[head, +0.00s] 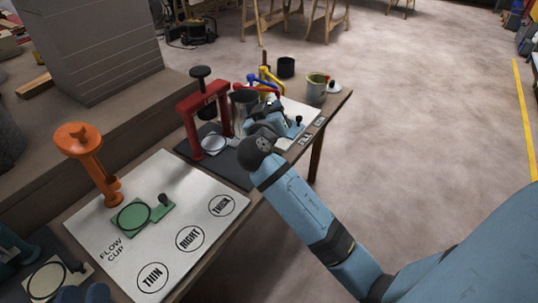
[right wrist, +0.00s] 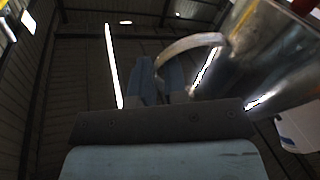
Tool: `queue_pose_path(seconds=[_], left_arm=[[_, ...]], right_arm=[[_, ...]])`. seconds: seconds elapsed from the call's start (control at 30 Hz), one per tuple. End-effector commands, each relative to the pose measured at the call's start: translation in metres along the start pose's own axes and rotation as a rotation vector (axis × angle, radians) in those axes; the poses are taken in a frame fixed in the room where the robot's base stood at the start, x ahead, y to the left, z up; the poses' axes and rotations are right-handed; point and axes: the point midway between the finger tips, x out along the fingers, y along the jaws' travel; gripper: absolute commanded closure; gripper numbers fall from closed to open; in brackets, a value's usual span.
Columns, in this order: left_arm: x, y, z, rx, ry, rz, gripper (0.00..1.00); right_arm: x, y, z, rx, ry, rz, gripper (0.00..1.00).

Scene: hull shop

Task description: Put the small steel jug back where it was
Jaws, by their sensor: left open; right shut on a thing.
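The small steel jug (head: 242,103) shows in the head view beside the red press, partly hidden by my right arm. In the right wrist view the jug (right wrist: 275,55) fills the upper right, tilted in the picture, with its curved handle at the fingers. My right gripper (head: 267,117) is shut on the jug's handle; its fingers also show in the right wrist view (right wrist: 160,78). I cannot tell whether the jug's base touches the bench. My left gripper (head: 83,294) is open at the bottom left edge of the head view, mostly cut off.
The red press (head: 187,120) stands left of the jug. An orange stand (head: 88,160) and green plate (head: 146,215) occupy the near white board (head: 185,195).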

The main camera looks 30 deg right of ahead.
Motion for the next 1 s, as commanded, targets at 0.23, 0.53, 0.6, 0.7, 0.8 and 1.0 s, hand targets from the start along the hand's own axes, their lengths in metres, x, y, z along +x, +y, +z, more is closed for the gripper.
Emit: queue_pose_path(seconds=[0.23,0.53,0.6,0.7,0.8,1.0], left_arm=[[-0.001,0.000,0.020,-0.014,-0.034,0.018,0.57],[-0.002,-0.002,0.032,-0.017,-0.087,0.019,0.57],[-0.002,-0.003,0.035,-0.018,-0.093,0.020,0.57],[-0.003,-0.004,0.042,-0.019,-0.113,0.021,0.57],[-0.004,-0.005,0.050,-0.019,-0.139,0.024,0.57],[-0.003,-0.005,0.052,-0.019,-0.158,0.025,0.57]], right_arm=[[0.000,-0.028,0.059,-0.003,0.002,-0.001,1.00],[0.000,-0.040,0.083,0.001,0.002,-0.001,1.00],[0.000,-0.042,0.088,0.000,0.002,-0.001,1.00],[0.000,-0.048,0.101,-0.002,0.001,-0.002,1.00],[0.000,-0.055,0.115,-0.001,0.001,-0.002,1.00],[0.000,-0.057,0.120,0.001,0.002,-0.001,1.00]])
